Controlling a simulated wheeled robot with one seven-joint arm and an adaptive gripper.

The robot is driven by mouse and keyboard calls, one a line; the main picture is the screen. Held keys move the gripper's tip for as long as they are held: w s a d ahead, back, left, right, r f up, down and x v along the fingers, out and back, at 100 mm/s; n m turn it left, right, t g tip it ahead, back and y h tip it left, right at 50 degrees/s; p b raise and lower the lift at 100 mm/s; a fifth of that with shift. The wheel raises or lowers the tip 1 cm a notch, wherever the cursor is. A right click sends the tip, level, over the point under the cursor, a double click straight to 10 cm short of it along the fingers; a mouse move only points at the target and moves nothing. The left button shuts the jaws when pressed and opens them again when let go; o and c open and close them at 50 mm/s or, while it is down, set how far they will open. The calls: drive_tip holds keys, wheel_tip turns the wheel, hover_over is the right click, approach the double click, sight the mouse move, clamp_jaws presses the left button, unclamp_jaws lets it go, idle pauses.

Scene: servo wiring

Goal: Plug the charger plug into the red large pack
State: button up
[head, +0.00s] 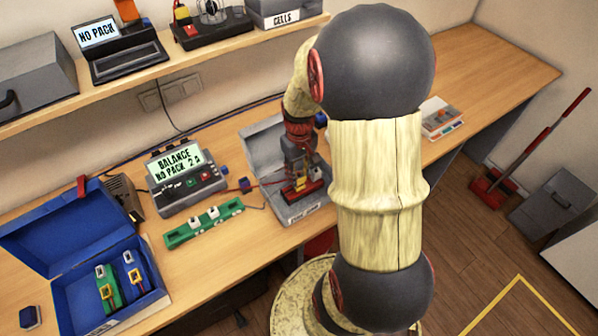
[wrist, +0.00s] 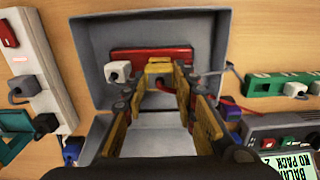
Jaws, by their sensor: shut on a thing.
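The red large pack (wrist: 125,57) lies in an open grey case (wrist: 205,50). It also shows low in the case in the head view (head: 313,187). The charger plug (wrist: 158,68), a yellow block, is between the fingertips of my gripper (wrist: 160,77), which is shut on it. In the head view my gripper (head: 299,172) points down over the pack. The plug is right at the pack's near edge; I cannot tell if it is seated. A red lead runs off to the right in the wrist view. The charger (head: 186,190) reads "BALANCE NO PACK 2 A".
A white plug (wrist: 118,71) sits left of the yellow plug in the wrist view. A green strip (head: 205,226) lies before the charger. The grey case walls surround my gripper.

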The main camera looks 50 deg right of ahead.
sight(299, 175)
drive_tip(key=shift+f+b, duration=0.65)
drive_tip(key=shift+f, duration=0.45)
drive_tip(key=o, duration=1.2)
wheel_tip(299, 175, up, 12)
drive_tip(key=shift+r, duration=0.1)
drive_tip(key=s+a+r+n+t, duration=0.1)
drive_tip(key=s+a+r+t, duration=0.1)
drive_tip(key=a, duration=0.5)
drive_tip(key=s+a+r+n+t+b, duration=0.1)
drive_tip(key=s+a+r, duration=0.2)
drive_tip(key=a+r, duration=0.2)
drive_tip(key=s+a+r+t+b, duration=0.1)
drive_tip(key=a+r, duration=0.3)
drive_tip(key=a, duration=0.6)
drive_tip(key=shift+s+a+n+t, duration=0.35)
drive_tip(key=shift+s+n+t, duration=0.05)
drive_tip(key=shift+s+t, duration=0.4)
